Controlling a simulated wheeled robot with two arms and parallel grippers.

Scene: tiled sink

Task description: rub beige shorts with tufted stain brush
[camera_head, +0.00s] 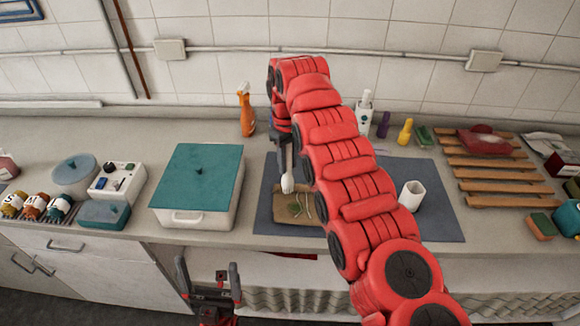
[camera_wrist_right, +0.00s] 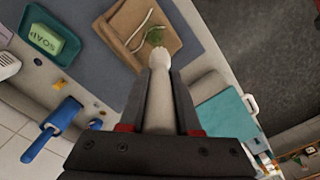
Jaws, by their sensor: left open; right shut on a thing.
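The beige shorts (camera_head: 285,216) lie folded on the grey mat (camera_head: 263,222); a green stain and pale drawstrings show on top. The shorts (camera_wrist_right: 120,25) also show at the top of the right wrist view. My right gripper (camera_head: 284,152) is shut on the tufted stain brush (camera_head: 287,185), white tuft pointing down. In the right wrist view the brush (camera_wrist_right: 160,98) sits between the fingers, its tuft overlapping the stain's edge. I cannot tell whether it touches the cloth. My left gripper (camera_head: 208,285) is open and empty, low in front of the counter.
My right arm hides part of the mat. A white cup (camera_head: 411,195) stands on the mat's right side. A teal-lidded box (camera_head: 200,175) is left of the mat, an orange spray bottle (camera_head: 246,110) behind. A wooden slatted rack (camera_head: 490,170) lies at the right.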

